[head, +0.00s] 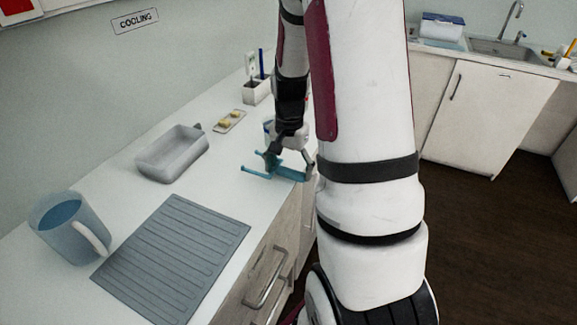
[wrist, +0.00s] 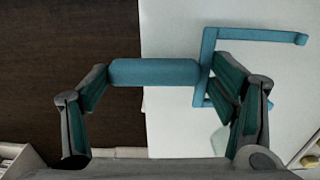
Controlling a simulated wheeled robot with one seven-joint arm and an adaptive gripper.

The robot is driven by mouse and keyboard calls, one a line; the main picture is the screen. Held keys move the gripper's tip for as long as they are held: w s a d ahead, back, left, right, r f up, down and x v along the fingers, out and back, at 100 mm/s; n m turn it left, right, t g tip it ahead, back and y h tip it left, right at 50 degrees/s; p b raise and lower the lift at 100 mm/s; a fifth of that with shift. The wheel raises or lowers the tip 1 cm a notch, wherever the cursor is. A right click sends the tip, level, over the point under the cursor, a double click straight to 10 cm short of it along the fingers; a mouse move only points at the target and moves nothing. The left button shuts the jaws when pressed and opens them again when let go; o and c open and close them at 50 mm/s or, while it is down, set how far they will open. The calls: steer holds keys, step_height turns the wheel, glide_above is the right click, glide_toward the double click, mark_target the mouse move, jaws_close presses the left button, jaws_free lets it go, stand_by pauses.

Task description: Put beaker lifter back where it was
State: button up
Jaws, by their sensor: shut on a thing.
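The beaker lifter (head: 257,174) is a teal tool with a thick handle and a forked end with thin prongs. My gripper (head: 291,160) is shut on its handle at the front edge of the white counter. In the wrist view, the handle (wrist: 155,72) lies crosswise between the two fingers of my gripper (wrist: 160,82). The forked end (wrist: 255,35) points right, over the counter, while part of the handle is over the dark floor. I cannot tell whether the lifter touches the counter. My arm hides part of the counter behind it.
On the counter (head: 130,215) stand a blue jug (head: 66,226), a ridged grey mat (head: 172,258), a grey tray (head: 172,155), a small dish with yellow pieces (head: 229,122) and a white pen holder (head: 257,92). A pale, see-through thing (wrist: 220,140) shows near the right finger.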

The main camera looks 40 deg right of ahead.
steer(key=shift+f+b, duration=0.3)
steer(key=shift+f, duration=0.3)
stand_by(0.3)
steer(key=o, duration=1.4)
steer(key=shift+c, duration=0.2)
steer(key=shift+r, duration=0.1)
step_height(320, 180, up, 12)
